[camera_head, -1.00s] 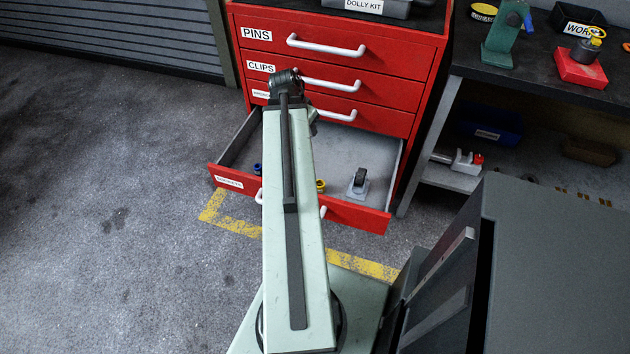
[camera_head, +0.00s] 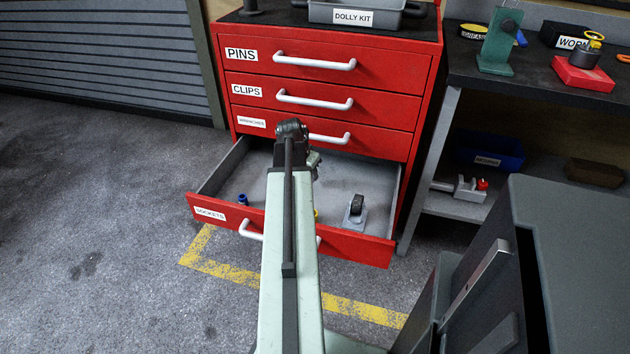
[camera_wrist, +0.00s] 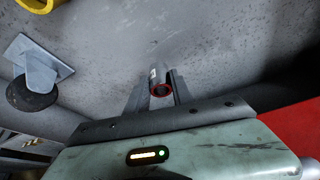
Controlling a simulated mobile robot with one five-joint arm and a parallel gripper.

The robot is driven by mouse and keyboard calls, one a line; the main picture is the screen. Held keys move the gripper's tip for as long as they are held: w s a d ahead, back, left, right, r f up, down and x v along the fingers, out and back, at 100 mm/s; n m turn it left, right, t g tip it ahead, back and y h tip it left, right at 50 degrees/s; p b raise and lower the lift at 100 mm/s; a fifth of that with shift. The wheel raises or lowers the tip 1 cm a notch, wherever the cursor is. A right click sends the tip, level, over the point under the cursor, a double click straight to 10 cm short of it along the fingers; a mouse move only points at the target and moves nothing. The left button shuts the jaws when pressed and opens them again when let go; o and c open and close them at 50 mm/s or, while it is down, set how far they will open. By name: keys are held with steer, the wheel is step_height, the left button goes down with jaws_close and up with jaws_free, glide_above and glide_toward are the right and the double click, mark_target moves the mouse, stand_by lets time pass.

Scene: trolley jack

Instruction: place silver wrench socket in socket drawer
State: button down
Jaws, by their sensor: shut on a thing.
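The silver wrench socket (camera_wrist: 158,76), a small cylinder with a red ring at its near end, is between the fingers of my gripper (camera_wrist: 160,88) in the wrist view. The gripper is shut on it. The grey floor of the open socket drawer (camera_head: 336,184) lies beyond the socket; I cannot tell how high the socket is above it. In the head view this bottom red drawer is labelled SOCKETS, and my arm reaches over its front.
In the drawer, a blue socket (camera_head: 243,199) stands left of my arm. A caster (camera_head: 356,208) is at the right, and a yellow ring (camera_wrist: 38,5) lies partly hidden behind my arm in the head view. Closed drawers with white handles (camera_head: 316,100) are above. A workbench (camera_head: 530,85) stands right.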

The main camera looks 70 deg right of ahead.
steer(key=shift+s+d+f, duration=0.1)
steer(key=shift+d+f, duration=0.05)
steer(key=shift+d, duration=0.2)
steer(key=d+f+b, duration=0.1)
steer(key=d, duration=0.1)
steer(key=d+f+b, duration=0.2)
steer(key=shift+s, duration=0.4)
steer(key=shift+a+r, duration=0.1)
steer(key=shift+r, duration=0.05)
steer(key=shift+f, duration=0.2)
steer(key=c, duration=1.1)
jaws_free()
